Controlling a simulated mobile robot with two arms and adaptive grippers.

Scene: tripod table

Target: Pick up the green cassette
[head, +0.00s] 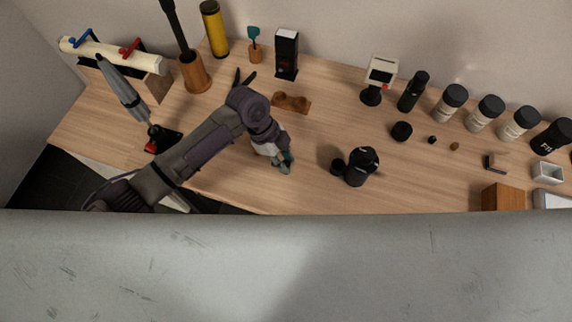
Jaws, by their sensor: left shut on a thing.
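My left arm comes in from the left and reaches over the wooden table (225,190). Its gripper (284,166) is low over the middle of the table and is shut on the green cassette (289,156). Only a small dark green part of the cassette shows beside the fingers; the rest is hidden by the gripper. I cannot tell whether the cassette still touches the table. My right gripper is not in view.
A black camera-like object (361,168) stands right of the gripper. A brown wooden stand (291,102) and a black box (286,55) are behind it. Several dark-lidded jars (485,112) line the back right. A red-and-black tool base (162,139) is at left. The table's front edge is close.

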